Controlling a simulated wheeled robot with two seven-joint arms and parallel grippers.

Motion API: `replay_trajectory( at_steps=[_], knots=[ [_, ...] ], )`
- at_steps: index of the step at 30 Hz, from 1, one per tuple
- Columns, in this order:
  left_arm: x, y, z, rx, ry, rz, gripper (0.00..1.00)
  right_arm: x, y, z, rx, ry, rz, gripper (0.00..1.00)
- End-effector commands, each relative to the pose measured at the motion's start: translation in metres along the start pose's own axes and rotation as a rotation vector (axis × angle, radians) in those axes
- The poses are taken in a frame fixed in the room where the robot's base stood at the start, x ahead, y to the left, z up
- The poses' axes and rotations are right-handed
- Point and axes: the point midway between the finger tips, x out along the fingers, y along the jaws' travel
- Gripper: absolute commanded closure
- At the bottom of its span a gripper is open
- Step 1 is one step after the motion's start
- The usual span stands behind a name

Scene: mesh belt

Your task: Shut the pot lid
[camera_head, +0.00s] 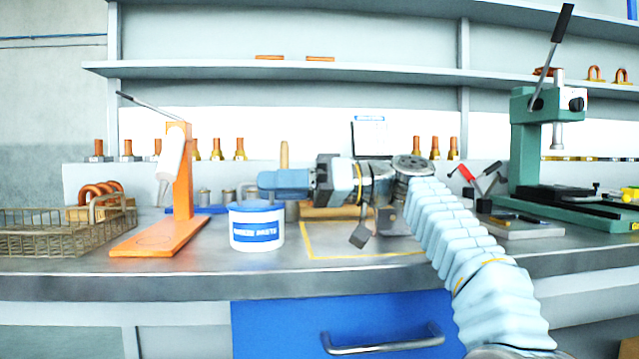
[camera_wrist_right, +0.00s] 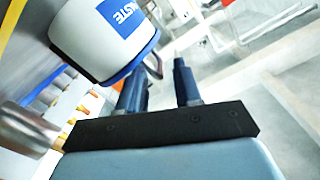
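The white pot (camera_head: 257,232) with a blue label stands upright on the bench, left of centre. Its blue rim or lid edge (camera_head: 257,205) is at the top; I cannot tell how far the lid stands open. In the right wrist view the pot (camera_wrist_right: 88,38) appears tilted at the upper left, with a dark blue rim (camera_wrist_right: 135,58) and a dark loop (camera_wrist_right: 154,65) beside it. My right gripper (camera_head: 263,181) points left just above and behind the pot. My left gripper is out of view.
An orange stand (camera_head: 182,190) is left of the pot, with a wire basket (camera_head: 65,238) further left. A green press (camera_head: 527,150) stands at the right. A yellow-outlined area (camera_head: 345,250) lies right of the pot. A blue drawer (camera_head: 300,315) is below the bench.

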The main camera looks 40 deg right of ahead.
Motion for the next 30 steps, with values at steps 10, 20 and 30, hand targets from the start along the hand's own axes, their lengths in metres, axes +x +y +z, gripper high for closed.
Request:
replay_trajectory(
  at_steps=[10,20,30],
  knots=[
    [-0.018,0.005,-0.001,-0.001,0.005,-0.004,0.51,-0.083,-0.001,-0.002,0.001,0.0,0.004,0.66],
    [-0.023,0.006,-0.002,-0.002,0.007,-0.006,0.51,-0.109,-0.001,0.001,-0.001,-0.002,-0.001,0.66],
    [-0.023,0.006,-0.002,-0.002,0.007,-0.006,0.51,-0.108,-0.001,0.001,0.0,-0.001,-0.001,0.66]
  ],
)
